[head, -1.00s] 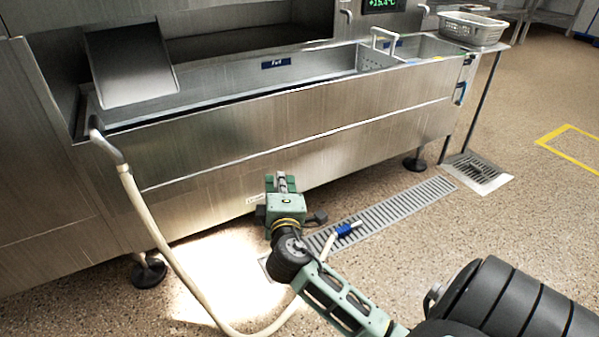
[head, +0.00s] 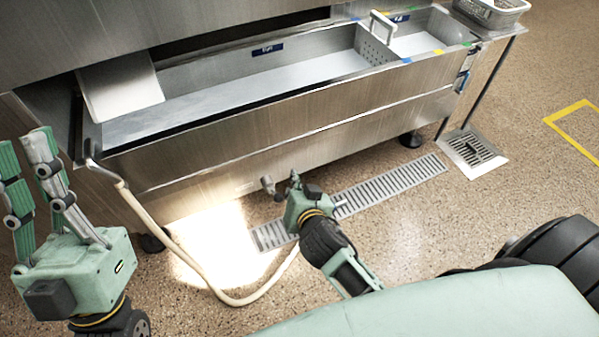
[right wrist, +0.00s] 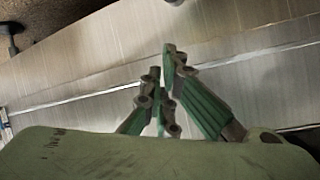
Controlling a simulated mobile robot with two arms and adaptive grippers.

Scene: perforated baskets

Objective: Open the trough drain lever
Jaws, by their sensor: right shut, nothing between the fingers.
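The steel trough (head: 310,122) runs across the head view, its lower front panel facing me. A small grey knob-like part on a short stem (head: 267,184) shows below the panel, just left of my right gripper. I cannot tell whether it is the drain lever or touches the gripper. My right gripper (head: 295,179) is low by the trough's underside, shut and empty. In the right wrist view its fingers (right wrist: 161,68) are close together in front of the steel panel, and no lever is clear there. My left gripper (head: 23,142) is raised at the left, fingers apart and empty.
A cream hose (head: 150,212) hangs from the trough's left corner and loops over the floor. A long floor grate (head: 390,185) and a square drain (head: 472,150) lie in the floor. A perforated basket (head: 490,12) sits at the far right. Trough feet stand below.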

